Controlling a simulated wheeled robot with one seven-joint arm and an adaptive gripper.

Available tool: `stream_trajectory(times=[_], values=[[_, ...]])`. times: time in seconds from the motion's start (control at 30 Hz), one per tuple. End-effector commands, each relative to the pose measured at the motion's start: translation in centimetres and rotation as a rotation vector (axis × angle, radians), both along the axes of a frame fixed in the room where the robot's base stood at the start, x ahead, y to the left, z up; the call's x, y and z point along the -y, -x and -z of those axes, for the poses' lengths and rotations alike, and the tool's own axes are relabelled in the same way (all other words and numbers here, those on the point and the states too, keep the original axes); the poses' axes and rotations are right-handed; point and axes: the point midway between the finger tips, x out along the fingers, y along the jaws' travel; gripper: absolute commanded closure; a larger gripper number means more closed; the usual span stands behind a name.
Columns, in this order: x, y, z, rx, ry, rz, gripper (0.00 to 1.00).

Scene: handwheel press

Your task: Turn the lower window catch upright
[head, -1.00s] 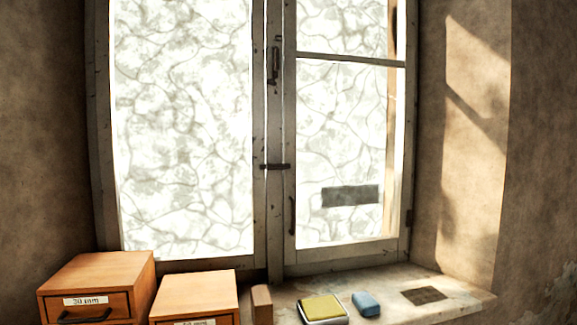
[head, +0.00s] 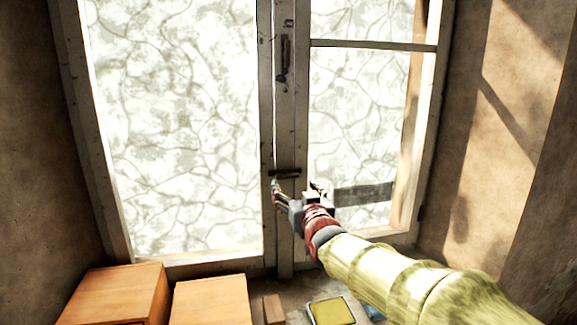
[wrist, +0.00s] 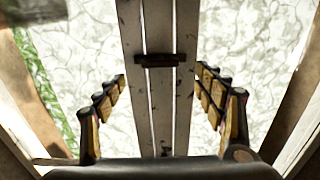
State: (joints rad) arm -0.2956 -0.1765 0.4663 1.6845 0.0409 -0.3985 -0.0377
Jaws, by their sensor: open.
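The lower window catch (head: 284,173) is a short dark bar lying level across the grey centre post of the window. In the wrist view the lower catch (wrist: 160,60) also lies across the post, near the middle of the picture. My gripper (head: 296,188) is just below and in front of the catch in the head view. In the wrist view the gripper (wrist: 160,90) has its fingers spread wide on both sides of the post, with nothing between them held. The catch appears beyond the fingertips, and I see no contact.
An upright dark upper catch (head: 285,58) is higher on the post. Wooden drawer boxes (head: 210,297) stand at lower left. A small wooden block (head: 273,308) and a yellow-topped tin (head: 331,311) are on the sill. My arm hides much of the sill at right.

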Motion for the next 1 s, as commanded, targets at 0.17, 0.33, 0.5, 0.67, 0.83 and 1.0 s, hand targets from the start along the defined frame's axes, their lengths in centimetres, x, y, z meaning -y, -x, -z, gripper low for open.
stream_trajectory(times=[0.17,0.33,0.5,0.67,0.83,1.0], values=[[-0.5,-1.6,-0.1,0.005,-0.001,-0.001,0.3],[-1.2,-4.0,-0.2,0.005,-0.001,-0.001,0.3],[-1.8,-6.0,-0.1,0.005,-0.001,0.0,0.3],[-2.1,-7.1,-0.1,0.005,-0.001,0.0,0.3],[-2.2,-7.5,-0.1,0.005,-0.001,0.0,0.3],[-2.2,-7.5,-0.1,0.005,-0.001,0.0,0.3]])
